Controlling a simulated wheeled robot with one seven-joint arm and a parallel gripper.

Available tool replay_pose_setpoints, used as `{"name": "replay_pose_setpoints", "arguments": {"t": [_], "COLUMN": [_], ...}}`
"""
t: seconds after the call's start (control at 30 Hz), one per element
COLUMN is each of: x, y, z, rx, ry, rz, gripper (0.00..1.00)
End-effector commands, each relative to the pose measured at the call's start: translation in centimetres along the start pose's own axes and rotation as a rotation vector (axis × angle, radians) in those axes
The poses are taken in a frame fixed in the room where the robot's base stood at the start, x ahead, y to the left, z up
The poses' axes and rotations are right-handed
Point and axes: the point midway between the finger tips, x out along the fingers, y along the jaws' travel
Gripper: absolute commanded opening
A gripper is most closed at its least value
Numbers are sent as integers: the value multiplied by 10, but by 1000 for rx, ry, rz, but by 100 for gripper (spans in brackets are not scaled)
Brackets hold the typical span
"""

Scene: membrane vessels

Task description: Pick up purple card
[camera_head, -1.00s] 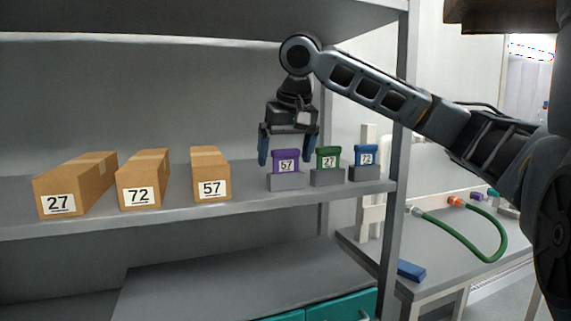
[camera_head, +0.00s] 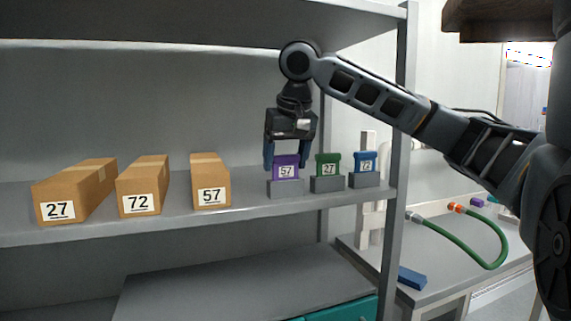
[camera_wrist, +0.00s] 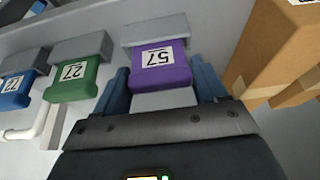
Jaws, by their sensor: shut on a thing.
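The purple card (camera_head: 286,167), labelled 57, stands upright in its grey holder (camera_head: 286,188) on the shelf. My gripper (camera_head: 286,158) points down over it, with its blue fingers at the card's left and right sides, shut on its upper part. In the wrist view the purple card (camera_wrist: 160,66) lies between the two fingers (camera_wrist: 165,88), its 57 label showing. The card's lower end still sits in the holder, which also shows in the wrist view (camera_wrist: 155,28).
A green card (camera_head: 328,165) labelled 27 and a blue card (camera_head: 364,161) labelled 72 stand in holders to the right. Cardboard boxes labelled 27 (camera_head: 72,192), 72 (camera_head: 142,187) and 57 (camera_head: 210,183) stand to the left. A shelf post (camera_head: 399,150) is at the right.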

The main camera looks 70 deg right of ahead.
Motion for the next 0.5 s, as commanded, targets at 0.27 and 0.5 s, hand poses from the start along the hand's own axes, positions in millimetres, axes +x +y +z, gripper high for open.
{"name": "replay_pose_setpoints", "arguments": {"t": [0.27,0.5], "x": [-26,-59], "y": [-1,32], "z": [-11,-8], "rx": [0,3], "ry": [3,2], "rz": [-1,0], "gripper": [43,43]}}
